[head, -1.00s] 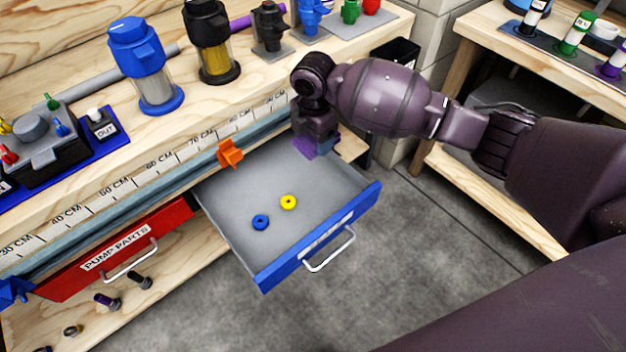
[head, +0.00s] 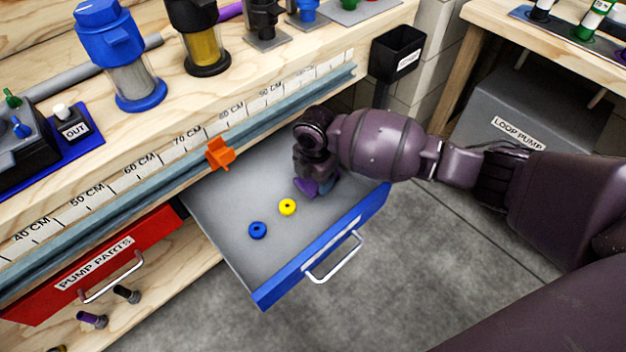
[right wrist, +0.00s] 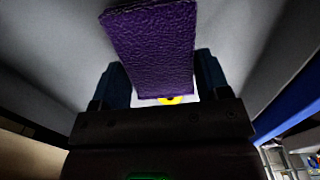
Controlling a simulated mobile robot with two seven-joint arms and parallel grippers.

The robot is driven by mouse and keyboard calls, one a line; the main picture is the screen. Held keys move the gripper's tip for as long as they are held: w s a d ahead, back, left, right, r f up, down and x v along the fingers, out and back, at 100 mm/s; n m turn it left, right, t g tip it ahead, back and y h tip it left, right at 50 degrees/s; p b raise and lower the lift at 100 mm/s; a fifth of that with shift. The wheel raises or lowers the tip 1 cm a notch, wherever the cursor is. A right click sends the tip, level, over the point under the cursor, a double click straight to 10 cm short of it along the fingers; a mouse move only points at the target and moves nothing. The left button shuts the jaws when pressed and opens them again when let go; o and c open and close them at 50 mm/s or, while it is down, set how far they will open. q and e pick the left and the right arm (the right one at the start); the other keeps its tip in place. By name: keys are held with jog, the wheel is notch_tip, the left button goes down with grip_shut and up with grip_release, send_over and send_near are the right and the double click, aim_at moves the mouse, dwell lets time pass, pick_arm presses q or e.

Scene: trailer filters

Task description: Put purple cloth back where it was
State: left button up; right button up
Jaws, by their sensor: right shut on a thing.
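The purple cloth (right wrist: 152,48) fills the upper middle of the right wrist view, between the two fingers of my right gripper (right wrist: 158,88). In the head view a bit of the purple cloth (head: 306,187) shows under my right gripper (head: 318,186). The gripper is shut on the cloth and is low over the back right part of the open blue-fronted drawer (head: 225,215). I cannot tell whether the cloth touches the drawer floor. My left gripper is not in view.
A yellow ring (head: 288,207) and a blue ring (head: 257,230) lie in the drawer. An orange piece (head: 220,153) sits on the rail at the drawer's back. A red PUMP PARTS drawer (head: 95,270) is at left. A black bin (head: 396,52) hangs beyond the bench end.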

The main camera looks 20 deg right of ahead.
notch_tip(320, 180, down, 2)
jog(key=shift+f, duration=0.2)
jog(key=shift+r, duration=0.2)
jog(key=shift+f, duration=0.15)
jog(key=o, duration=0.8)
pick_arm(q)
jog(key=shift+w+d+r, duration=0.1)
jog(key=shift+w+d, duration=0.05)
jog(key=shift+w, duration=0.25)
